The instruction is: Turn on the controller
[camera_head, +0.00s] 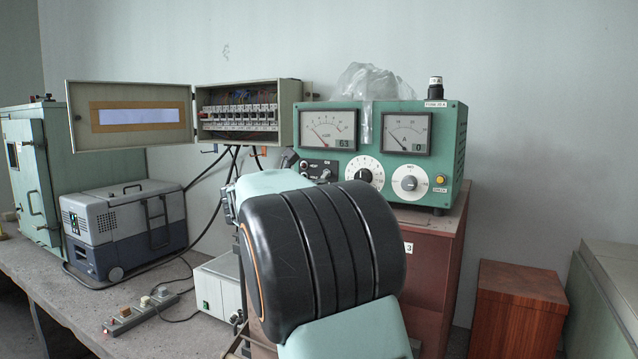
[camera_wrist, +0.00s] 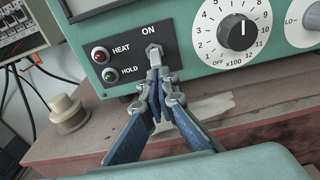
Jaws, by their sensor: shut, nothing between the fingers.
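The controller (camera_head: 451,125) is a green box with two needle meters, standing on a reddish-brown cabinet. Its front panel also shows in the wrist view (camera_wrist: 205,65). There a dark plate carries a metal toggle switch (camera_wrist: 154,51), with ON printed above it and OFF below, beside a red HEAT button or lamp (camera_wrist: 100,55) and a green HOLD one (camera_wrist: 110,75). My gripper (camera_wrist: 158,76) is shut and empty, its tips at or just below the switch. I cannot tell whether they touch it or which way the lever points. In the head view my arm hides the gripper.
Two dials, one black-knobbed (camera_wrist: 237,33), sit right of the switch. An open breaker box (camera_head: 238,112) with hanging cables is to the left. A cooler-like case (camera_head: 125,228), a white power unit (camera_head: 220,288) and a power strip (camera_head: 139,312) stand on the bench.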

